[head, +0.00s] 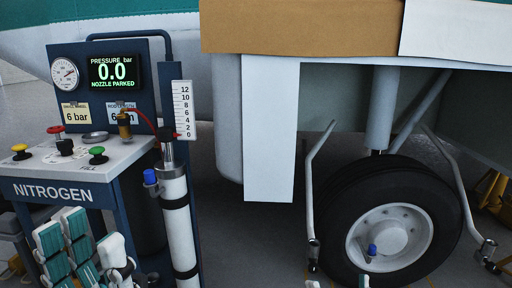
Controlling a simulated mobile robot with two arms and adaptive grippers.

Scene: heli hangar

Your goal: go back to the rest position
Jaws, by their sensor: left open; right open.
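My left gripper (63,228) shows at the lower left, in front of the nitrogen cart (55,191). Its teal and white fingers point up, apart, with nothing seen between them. My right gripper (338,283) shows only as two white fingertips at the bottom edge, in front of the aircraft wheel (390,225). The tips are apart and the rest is cut off below the frame. Neither arm shows clearly.
The cart carries a gauge (64,72), coloured knobs and a display (116,72) reading 0.0 bar, "NOZZLE PARKED". A white cylinder (180,225) stands at its right side. Gear-door rods (309,190) flank the wheel. Grey floor (240,235) is clear between cart and wheel.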

